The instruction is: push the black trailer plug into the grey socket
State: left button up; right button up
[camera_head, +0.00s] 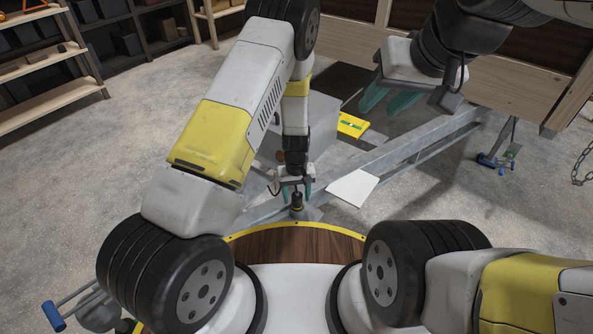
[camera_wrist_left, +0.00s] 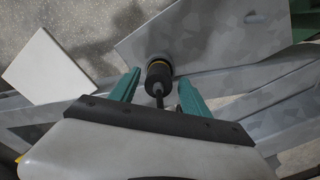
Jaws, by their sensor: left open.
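The black trailer plug (camera_wrist_left: 158,76), with an orange-yellow ring, stands between the two teal fingers of my left gripper (camera_wrist_left: 153,90). Its cable end points toward the wrist. The fingers are open, with a gap to the plug on both sides. In the head view the left gripper (camera_head: 297,192) is low over the drawbar, around the plug (camera_head: 297,201). The plug's far end meets grey metal by a plate; the grey socket is mostly hidden behind it, and I cannot tell how deep the plug sits. My right gripper (camera_head: 391,101) is open and empty, away to the right.
Grey trailer beams (camera_head: 410,146) run beneath the arms. A white sheet (camera_head: 353,188) lies right of the plug and a yellow piece (camera_head: 352,125) behind it. A wooden trailer wall (camera_head: 515,80) stands at the right. Shelves (camera_head: 45,75) are at the back left. Open floor (camera_head: 70,185) lies left.

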pick_arm(q)
jog(key=shift+r, duration=0.1)
jog(key=s+a+r+t+h, duration=0.1)
jog(key=a+r, duration=0.1)
jog(key=r, duration=0.9)
jog(key=s+a+r+h, duration=0.1)
jog(key=s+a+r, duration=0.1)
jog(key=r, duration=1)
jog(key=s+a+r+t+h, duration=0.1)
jog(key=a+r, duration=0.1)
jog(key=r, duration=0.9)
jog(key=s+a+r+m+t, duration=0.1)
jog(key=s+a+r+t, duration=0.1)
jog(key=s+a+r, duration=0.2)
jog(key=s+a+r+m+t, duration=0.1)
jog(key=s+a+r, duration=0.3)
jog(key=s+r, duration=0.5)
jog(key=shift+s+t+y, duration=0.4)
jog(key=shift+s+t, duration=0.2)
jog(key=shift+s, duration=0.75)
jog(key=shift+a+r, duration=0.1)
